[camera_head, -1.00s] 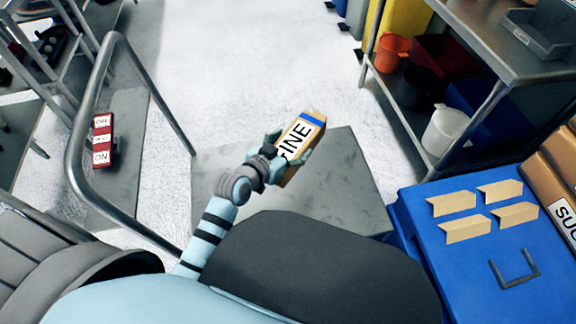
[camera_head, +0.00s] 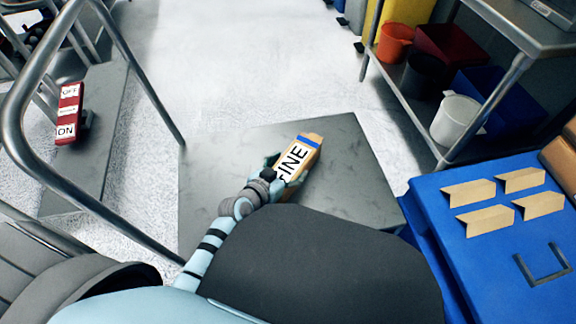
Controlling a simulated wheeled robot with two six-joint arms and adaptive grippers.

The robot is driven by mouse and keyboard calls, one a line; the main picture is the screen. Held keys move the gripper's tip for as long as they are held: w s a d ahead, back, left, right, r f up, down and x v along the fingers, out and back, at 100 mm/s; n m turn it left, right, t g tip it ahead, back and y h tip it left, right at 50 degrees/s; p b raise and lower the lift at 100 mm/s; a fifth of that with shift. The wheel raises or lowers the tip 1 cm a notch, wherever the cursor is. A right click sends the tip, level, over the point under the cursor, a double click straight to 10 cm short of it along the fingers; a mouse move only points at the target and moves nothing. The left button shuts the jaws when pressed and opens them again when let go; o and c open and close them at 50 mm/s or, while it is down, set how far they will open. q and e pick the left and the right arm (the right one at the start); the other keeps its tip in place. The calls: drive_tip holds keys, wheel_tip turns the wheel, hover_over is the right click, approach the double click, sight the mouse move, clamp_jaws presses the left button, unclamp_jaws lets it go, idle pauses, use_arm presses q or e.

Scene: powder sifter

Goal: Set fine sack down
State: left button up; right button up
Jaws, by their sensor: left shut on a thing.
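The fine sack (camera_head: 297,158) is a tan box-like bag with a blue band at its top and a white label with black letters, of which "INE" shows clearly. My left gripper (camera_head: 285,176) is shut on its lower left part and partly hides the label. The sack lies tilted over the grey metal platform (camera_head: 350,190). I cannot tell if it touches the surface. My right gripper is not in view.
A metal rail (camera_head: 120,45) and a red ON/OFF switch box (camera_head: 69,113) stand at the left. A blue bin lid with tan brackets (camera_head: 470,240) is at the right. A shelf (camera_head: 510,30) holds buckets. The platform around the sack is clear.

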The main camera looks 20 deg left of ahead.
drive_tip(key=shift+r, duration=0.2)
use_arm(q)
drive_tip(key=o, duration=1.9)
drive_tip(key=shift+o, duration=0.2)
drive_tip(key=shift+r, duration=0.15)
drive_tip(key=p+v, duration=0.2)
drive_tip(key=v, duration=0.2)
drive_tip(key=shift+s+r, duration=0.15)
drive_tip(key=shift+s, duration=0.15)
drive_tip(key=p+v, duration=0.1)
drive_tip(key=v, duration=0.6)
drive_tip(key=shift+s+p, duration=0.25)
drive_tip(key=shift+p, duration=0.15)
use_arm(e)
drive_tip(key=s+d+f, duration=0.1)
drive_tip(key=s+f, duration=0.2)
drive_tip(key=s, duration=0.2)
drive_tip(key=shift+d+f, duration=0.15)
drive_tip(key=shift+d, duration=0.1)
use_arm(q)
drive_tip(key=shift+a, duration=0.1)
